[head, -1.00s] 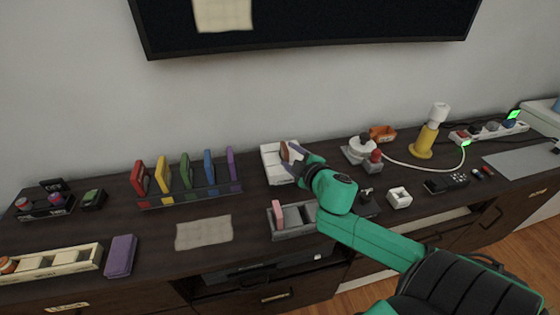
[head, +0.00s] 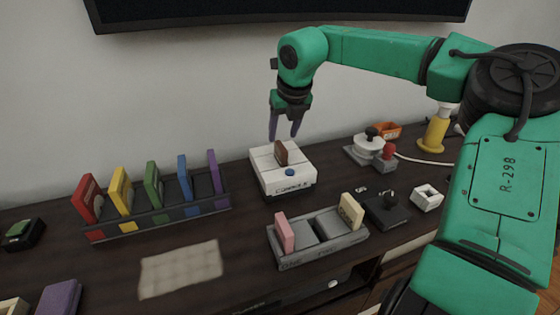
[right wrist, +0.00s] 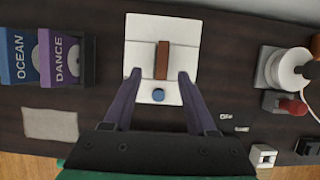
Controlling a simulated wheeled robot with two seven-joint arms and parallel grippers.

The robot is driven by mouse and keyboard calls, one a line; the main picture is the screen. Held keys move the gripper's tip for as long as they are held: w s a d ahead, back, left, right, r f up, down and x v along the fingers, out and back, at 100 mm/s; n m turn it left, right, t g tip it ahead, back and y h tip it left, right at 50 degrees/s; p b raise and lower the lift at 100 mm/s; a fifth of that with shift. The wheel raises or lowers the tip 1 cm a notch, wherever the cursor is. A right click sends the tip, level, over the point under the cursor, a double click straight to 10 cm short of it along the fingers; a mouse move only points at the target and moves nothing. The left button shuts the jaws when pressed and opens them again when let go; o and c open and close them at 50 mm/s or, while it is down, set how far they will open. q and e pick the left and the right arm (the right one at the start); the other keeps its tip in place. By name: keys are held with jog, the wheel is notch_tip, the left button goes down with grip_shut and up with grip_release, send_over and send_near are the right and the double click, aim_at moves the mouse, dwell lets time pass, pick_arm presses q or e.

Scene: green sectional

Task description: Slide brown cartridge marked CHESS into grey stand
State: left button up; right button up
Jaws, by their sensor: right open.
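The brown cartridge (head: 281,152) stands upright in the slot of the white console (head: 297,182). No lettering on it is readable. In the right wrist view the cartridge (right wrist: 162,60) shows as a narrow brown bar seen from above. My right gripper (head: 282,137) is open and empty, pointing down above the cartridge, apart from it. The grey stand (head: 322,255) is in front of the console. It holds a pink cartridge (head: 284,232) at its left end and a cream cartridge (head: 351,210) at its right end, with open space between. My left gripper is not in view.
A dark rack (head: 160,224) of several coloured cartridges stands left of the console. A beige cloth (head: 180,268) lies in front of it. The wall is close behind.

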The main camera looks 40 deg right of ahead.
aim_at(281, 146)
jog(key=x, duration=0.7)
jog(key=shift+w+d+f, duration=0.15)
jog(key=shift+d, duration=0.1)
jog(key=shift+a, duration=0.1)
jog(key=shift+c, duration=0.3)
grip_shut()
